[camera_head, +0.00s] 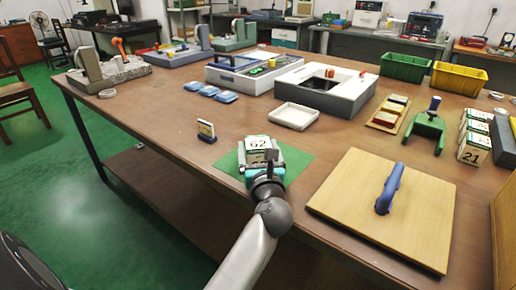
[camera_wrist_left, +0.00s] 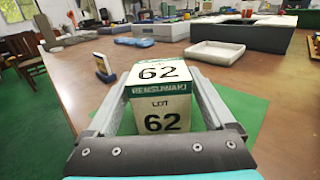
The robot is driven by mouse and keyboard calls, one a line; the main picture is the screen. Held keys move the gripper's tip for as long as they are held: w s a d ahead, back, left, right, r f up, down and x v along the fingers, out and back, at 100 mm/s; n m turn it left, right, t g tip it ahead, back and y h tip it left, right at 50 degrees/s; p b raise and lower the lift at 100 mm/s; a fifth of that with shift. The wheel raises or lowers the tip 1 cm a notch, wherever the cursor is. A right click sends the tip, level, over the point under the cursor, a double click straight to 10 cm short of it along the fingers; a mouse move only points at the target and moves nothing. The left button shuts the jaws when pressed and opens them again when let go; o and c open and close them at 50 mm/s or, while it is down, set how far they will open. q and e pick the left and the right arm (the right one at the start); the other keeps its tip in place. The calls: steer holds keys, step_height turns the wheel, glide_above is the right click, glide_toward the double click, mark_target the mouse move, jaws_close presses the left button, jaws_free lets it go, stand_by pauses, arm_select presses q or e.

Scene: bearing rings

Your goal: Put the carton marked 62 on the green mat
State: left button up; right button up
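The carton marked 62 (camera_head: 258,146) is a white box with green bands, upright over the green mat (camera_head: 301,164). In the left wrist view the carton (camera_wrist_left: 160,98) stands between the two fingers, with green mat (camera_wrist_left: 246,108) showing on either side. My left gripper (camera_head: 261,160) reaches in from the near edge, one finger along each side of the carton. My right gripper is out of view.
A wooden board with a blue handle (camera_head: 388,188) lies right of the mat. A small upright card holder (camera_head: 206,131) stands to the left. A white tray (camera_head: 293,116) lies behind. Other cartons, one marked 21 (camera_head: 473,150), stand at the right.

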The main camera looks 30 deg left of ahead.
arm_select(q)
steer(key=shift+o, duration=0.8)
steer(key=shift+r, duration=0.1)
steer(key=shift+s+d, duration=0.2)
steer(key=shift+d, duration=0.05)
steer(key=p+v, duration=0.1)
steer(key=v, duration=1)
steer(key=shift+s+d+p, duration=0.15)
steer(key=shift+s+p, duration=0.05)
steer(key=shift+p, duration=0.1)
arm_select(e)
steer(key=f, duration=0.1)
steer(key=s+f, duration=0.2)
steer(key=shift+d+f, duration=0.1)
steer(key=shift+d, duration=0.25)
